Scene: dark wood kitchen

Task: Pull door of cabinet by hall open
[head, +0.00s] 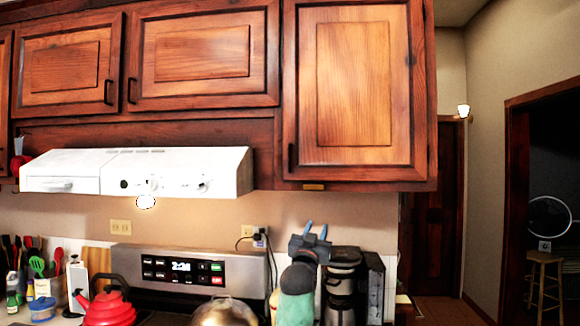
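The cabinet by the hall is the tall wooden upper cabinet at the right end of the row; its door (353,85) looks shut. Its dark handle (291,158) is a small vertical pull at the door's lower left edge. My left gripper (315,231) is below this cabinet, in front of the wall and close to the coffee maker in the picture. Its two blue fingertips point up and stand apart with nothing between them. It is below and slightly right of the handle, not touching it. My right gripper is not in view.
A white range hood (140,172) hangs left of the cabinet door. Below are a stove panel (190,270), a red kettle (106,308) and a coffee maker (342,284). Two shut cabinet doors are at the left. The hall with a wooden stool (545,262) opens at the right.

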